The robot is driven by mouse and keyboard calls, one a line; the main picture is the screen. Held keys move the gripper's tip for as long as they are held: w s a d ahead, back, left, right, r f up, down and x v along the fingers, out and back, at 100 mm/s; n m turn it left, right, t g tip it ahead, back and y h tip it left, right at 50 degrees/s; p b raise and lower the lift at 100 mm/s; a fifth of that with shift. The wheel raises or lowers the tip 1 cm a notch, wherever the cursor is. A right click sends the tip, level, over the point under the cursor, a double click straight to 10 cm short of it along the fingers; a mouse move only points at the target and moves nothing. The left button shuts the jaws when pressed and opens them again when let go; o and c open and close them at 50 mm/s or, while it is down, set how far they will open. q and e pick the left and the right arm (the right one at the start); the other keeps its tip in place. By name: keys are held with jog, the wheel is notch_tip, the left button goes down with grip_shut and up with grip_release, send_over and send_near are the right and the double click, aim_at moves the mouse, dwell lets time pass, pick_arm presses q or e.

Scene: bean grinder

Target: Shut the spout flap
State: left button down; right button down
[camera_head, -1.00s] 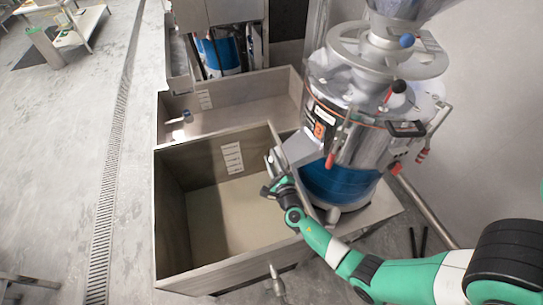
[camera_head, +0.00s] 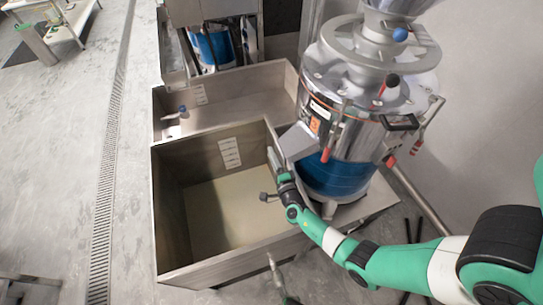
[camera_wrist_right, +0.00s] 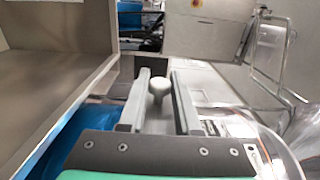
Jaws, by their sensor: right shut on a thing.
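The grinder (camera_head: 341,178) is a steel and blue drum at the right. Its grey spout (camera_head: 299,141) slopes out over the near bin. My right gripper (camera_head: 275,163) is at the bin-side face of the spout, near its lower end. In the right wrist view, a pale round knob (camera_wrist_right: 159,87) sits between the two fingers of that gripper (camera_wrist_right: 159,100), which are shut on it. The spout flap is hard to make out in the head view, and I cannot tell its angle.
The open near bin (camera_head: 235,210) lies left of my right gripper, with a second bin (camera_head: 225,110) behind it. The bin's right wall and the grinder drum are close to my arm. Open floor (camera_head: 60,160) lies at the left.

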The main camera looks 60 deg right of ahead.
dwell(0.4)
jog(key=c, duration=0.6)
grip_release()
jog(key=shift+c, duration=0.2)
jog(key=shift+s+a, duration=0.25)
jog(key=p+v, duration=0.3)
jog(key=v, duration=0.8)
jog(key=shift+d, duration=0.1)
